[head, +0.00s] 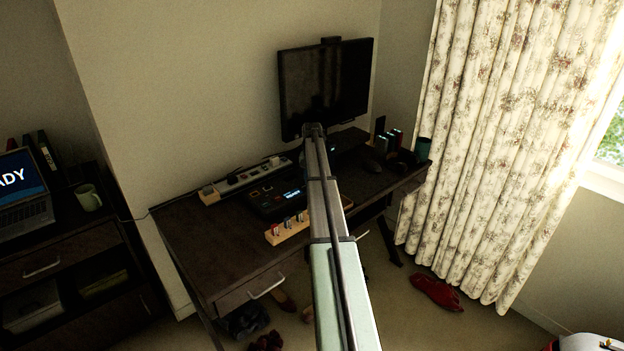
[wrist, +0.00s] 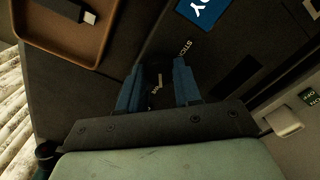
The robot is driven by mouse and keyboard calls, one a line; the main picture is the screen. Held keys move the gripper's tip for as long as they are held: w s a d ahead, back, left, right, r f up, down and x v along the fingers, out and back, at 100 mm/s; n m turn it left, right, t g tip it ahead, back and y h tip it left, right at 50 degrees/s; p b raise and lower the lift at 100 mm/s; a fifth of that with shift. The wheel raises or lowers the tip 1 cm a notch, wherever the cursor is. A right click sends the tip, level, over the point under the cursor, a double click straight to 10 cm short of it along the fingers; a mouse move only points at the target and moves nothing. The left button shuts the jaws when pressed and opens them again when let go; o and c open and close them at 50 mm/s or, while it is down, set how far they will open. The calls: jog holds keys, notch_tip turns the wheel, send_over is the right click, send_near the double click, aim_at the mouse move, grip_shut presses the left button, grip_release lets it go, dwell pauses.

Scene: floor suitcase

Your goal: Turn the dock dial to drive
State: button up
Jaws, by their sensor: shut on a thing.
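The dock (head: 280,198) is a dark box with a small lit screen on the desk, left of my arm in the head view. In the wrist view its dark top carries a blue screen (wrist: 203,10) and a white "STICK" label. The dock dial (wrist: 157,80) is dark with a pale mark and sits between the blue fingers of my gripper (wrist: 157,88). The gripper is shut on the dial. The "STICK" label lies up and right of the dial. I see no "drive" label, and much of the dial is hidden. My arm hides the gripper in the head view.
A brown tray (wrist: 66,57) holding a small stick (wrist: 72,12) lies left of the dial. A light switch-like part (wrist: 284,121) is at right. A monitor (head: 326,85), power strip (head: 240,180) and wooden stick holder (head: 288,232) are around the dock.

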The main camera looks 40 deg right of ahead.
jog(key=shift+m, duration=0.3)
dwell(0.4)
jog(key=o, duration=1)
jog(key=shift+o, duration=0.2)
notch_tip(320, 180, up, 14)
jog(key=shift+a+f, duration=0.1)
dwell(0.3)
